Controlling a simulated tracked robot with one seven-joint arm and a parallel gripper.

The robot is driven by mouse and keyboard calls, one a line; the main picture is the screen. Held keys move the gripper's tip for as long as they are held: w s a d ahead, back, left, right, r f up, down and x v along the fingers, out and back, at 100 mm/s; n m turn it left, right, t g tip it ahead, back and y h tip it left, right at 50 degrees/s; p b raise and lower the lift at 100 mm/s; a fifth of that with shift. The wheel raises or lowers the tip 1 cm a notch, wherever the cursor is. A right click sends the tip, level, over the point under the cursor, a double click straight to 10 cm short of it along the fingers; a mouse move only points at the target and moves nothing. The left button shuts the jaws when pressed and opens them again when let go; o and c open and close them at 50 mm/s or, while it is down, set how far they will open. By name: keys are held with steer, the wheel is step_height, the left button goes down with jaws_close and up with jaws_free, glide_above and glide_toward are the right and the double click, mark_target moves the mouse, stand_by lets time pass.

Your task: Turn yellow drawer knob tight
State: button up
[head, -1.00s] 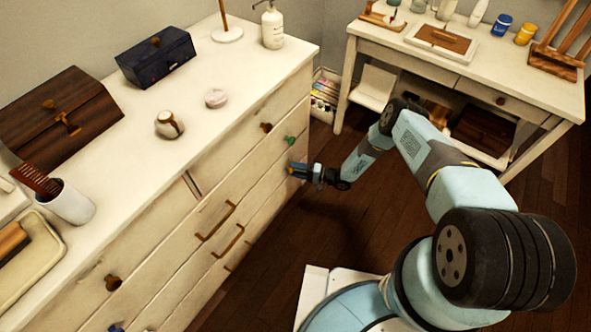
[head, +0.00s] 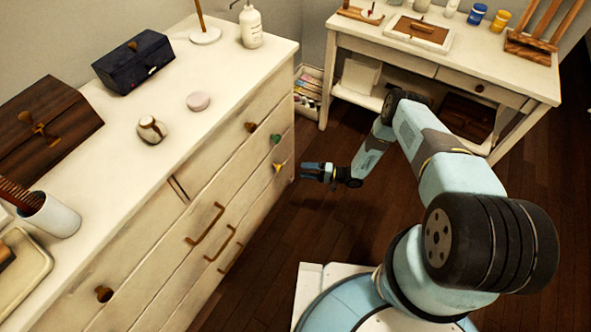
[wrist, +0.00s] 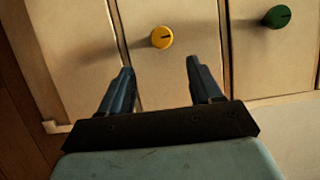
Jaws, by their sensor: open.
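The yellow knob (head: 280,167) is on the right end of the dresser front, below a green knob (head: 275,139). In the wrist view the yellow knob (wrist: 161,37) is round with a dark pointer mark aimed to the right. My gripper (head: 305,171) is a short way out from the yellow knob, with empty space between them. In the wrist view my gripper (wrist: 160,75) has its two fingers apart and empty. The yellow knob shows beyond the gap between the fingertips. The green knob (wrist: 277,17) is to the right in that view.
The white dresser (head: 175,105) carries a dark blue box (head: 133,62), a wooden chest (head: 45,125), a small jar (head: 151,129) and a white pump bottle (head: 250,27). A white desk (head: 440,62) stands at the back right. The dark floor (head: 300,225) beside the dresser is open.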

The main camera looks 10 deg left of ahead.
steer(key=shift+d, duration=1.75)
